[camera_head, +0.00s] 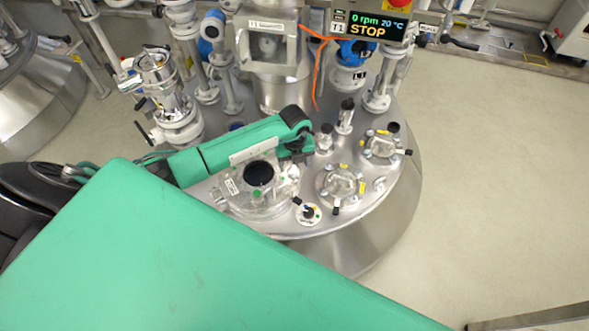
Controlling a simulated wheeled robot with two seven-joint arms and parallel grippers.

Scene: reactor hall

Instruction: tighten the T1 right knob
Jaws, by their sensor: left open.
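The T1 reactor (340,240) is a round steel vessel whose lid carries several fittings and small black knobs. A clear round port cover (235,200) with a dark centre sits at the lid's front. A black knob (297,201) is at its right edge. Two smaller clamped ports to the right also have black knobs (336,210) (408,152). I cannot tell which of these is the T1 right knob. My left gripper (297,152) is open above the lid, just behind the port cover's upper right; its fingertips are small and partly hidden. My right gripper is not in view.
A T1-labelled box (266,42) and a display (370,25) reading "0 rpm 20 °C STOP" stand behind. Upright black-topped fittings (345,115) rise close to the right of the gripper. An orange cable (316,70) hangs at the back. The floor (490,180) at right is clear.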

